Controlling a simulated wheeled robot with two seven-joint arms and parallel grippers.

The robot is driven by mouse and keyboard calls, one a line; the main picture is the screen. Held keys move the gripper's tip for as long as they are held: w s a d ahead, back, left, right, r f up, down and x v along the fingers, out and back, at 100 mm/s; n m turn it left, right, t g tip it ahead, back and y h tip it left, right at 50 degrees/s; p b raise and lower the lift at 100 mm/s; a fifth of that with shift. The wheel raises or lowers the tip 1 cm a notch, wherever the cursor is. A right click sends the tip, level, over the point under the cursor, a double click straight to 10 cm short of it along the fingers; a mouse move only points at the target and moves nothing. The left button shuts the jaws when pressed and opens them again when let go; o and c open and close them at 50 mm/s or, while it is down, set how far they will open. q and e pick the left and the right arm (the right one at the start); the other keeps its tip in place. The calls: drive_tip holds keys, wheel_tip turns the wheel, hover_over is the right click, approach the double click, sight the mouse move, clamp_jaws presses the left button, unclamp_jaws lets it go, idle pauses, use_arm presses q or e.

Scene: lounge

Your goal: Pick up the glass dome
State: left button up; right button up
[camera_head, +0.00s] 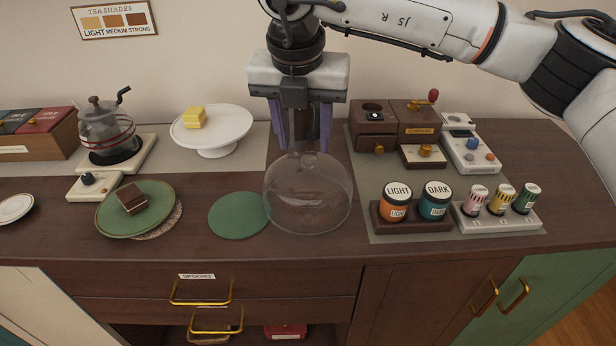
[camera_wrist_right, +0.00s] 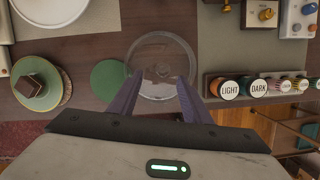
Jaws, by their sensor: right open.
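The clear glass dome (camera_head: 308,200) stands on the brown counter, just right of a round green mat (camera_head: 238,215). It has a small knob on top. My right gripper (camera_head: 305,143) hangs over the dome, pointing down, with its purple fingers apart around the level just above the knob. In the right wrist view the dome (camera_wrist_right: 160,75) shows between and beyond the two open fingers (camera_wrist_right: 160,85). I cannot tell whether a finger touches the knob. My left gripper is not in view.
A white cake stand (camera_head: 232,140) with a yellow piece stands behind left. A green plate (camera_head: 155,222) with a brown cake piece lies at left, near a glass kettle (camera_head: 103,130). Jars (camera_head: 397,200) and a wooden grinder box (camera_head: 378,128) stand close on the right.

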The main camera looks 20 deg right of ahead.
sight(309, 159)
drive_tip(key=x, duration=0.2)
drive_tip(key=p+x, duration=0.1)
drive_tip(key=shift+d+f, duration=0.35)
drive_tip(key=shift+w+f, duration=0.25)
drive_tip(key=shift+f, duration=0.35)
drive_tip(key=shift+r, duration=0.1)
clamp_jaws()
